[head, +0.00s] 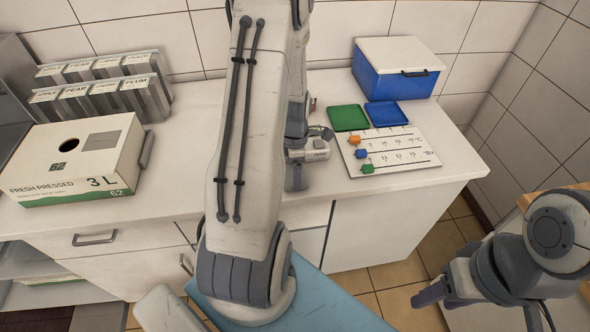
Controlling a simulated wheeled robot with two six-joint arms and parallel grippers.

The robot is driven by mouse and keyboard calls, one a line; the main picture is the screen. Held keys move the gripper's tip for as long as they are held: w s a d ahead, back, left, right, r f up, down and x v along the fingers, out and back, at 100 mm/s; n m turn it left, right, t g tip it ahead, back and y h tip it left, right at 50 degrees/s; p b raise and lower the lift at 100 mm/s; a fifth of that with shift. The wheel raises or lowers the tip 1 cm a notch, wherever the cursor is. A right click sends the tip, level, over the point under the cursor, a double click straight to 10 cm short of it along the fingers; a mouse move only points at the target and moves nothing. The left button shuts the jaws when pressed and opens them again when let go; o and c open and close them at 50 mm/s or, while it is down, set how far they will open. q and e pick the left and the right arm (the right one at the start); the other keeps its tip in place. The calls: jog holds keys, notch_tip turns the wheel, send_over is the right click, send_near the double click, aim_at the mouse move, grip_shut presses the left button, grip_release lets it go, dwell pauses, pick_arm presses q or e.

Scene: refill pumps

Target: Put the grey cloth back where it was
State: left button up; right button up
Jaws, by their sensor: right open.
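I see no grey cloth in the head view; my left arm hides part of the counter in the middle. My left gripper (296,178) is over the front part of the counter, mostly behind its own arm. Its fingers are partly hidden, so I cannot tell if it is open or shut. My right gripper (428,295) is open at the lower right, out in front of the counter and lower than its top. I see nothing in it.
The white counter (185,140) holds a juice carton box (95,160) and fruit-labelled packs (147,97) at left. At right are a green tray (348,118), a blue tray (386,114), a marked board (405,150) with small coloured blocks, and a blue box (395,80) with a white lid.

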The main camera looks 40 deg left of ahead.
pick_arm(q)
jog(key=shift+f, duration=0.2)
jog(key=o, duration=1)
jog(key=shift+r, duration=0.1)
